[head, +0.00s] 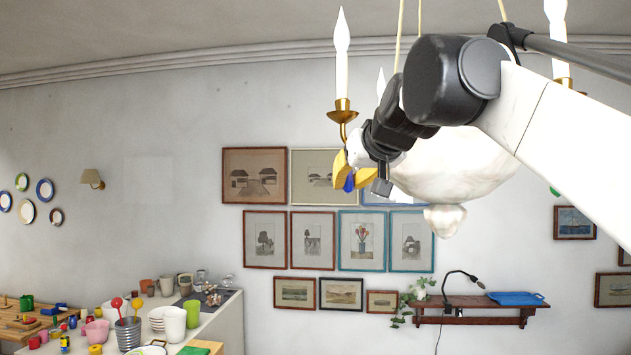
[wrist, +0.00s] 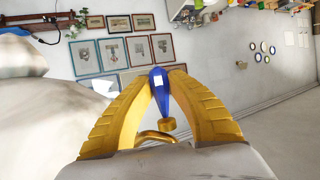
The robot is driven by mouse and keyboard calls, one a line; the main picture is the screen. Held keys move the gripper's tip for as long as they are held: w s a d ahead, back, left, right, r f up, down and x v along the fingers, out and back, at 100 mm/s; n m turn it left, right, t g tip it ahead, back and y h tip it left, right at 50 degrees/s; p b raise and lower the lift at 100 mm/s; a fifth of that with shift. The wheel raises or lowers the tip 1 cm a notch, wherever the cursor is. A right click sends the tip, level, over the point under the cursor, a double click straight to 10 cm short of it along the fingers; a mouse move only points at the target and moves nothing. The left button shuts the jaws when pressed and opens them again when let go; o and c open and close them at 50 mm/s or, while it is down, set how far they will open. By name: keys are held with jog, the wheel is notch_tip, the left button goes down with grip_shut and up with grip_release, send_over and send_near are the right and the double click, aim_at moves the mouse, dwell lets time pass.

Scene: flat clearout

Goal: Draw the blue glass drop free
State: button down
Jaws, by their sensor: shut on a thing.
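The blue glass drop (wrist: 158,95) is between the tips of my gripper's yellow fingers (wrist: 165,72) in the wrist view, and they are shut on it. In the head view the drop (head: 349,183) shows just under the fingers (head: 346,172), below a brass candle arm (head: 342,115) of the chandelier. In the wrist view a curved brass piece (wrist: 155,137) with a small brass cup (wrist: 168,124) lies close to the drop's near end. I cannot tell whether the drop still hangs on it.
The chandelier's pale bowl (head: 455,165) is right beside my gripper, partly behind my arm. A green drop (head: 554,191) shows at its right. Framed pictures (head: 265,240) cover the wall behind. A crowded counter (head: 225,320) stands low at left. The air left of the chandelier is free.

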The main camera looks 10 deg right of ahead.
jog(key=shift+w+f, duration=0.1)
jog(key=shift+f, duration=0.1)
dwell(0.3)
jog(key=shift+f+b, duration=0.8)
jog(key=shift+f, duration=0.25)
jog(key=shift+f+b, duration=1.2)
jog(key=shift+f, duration=0.8)
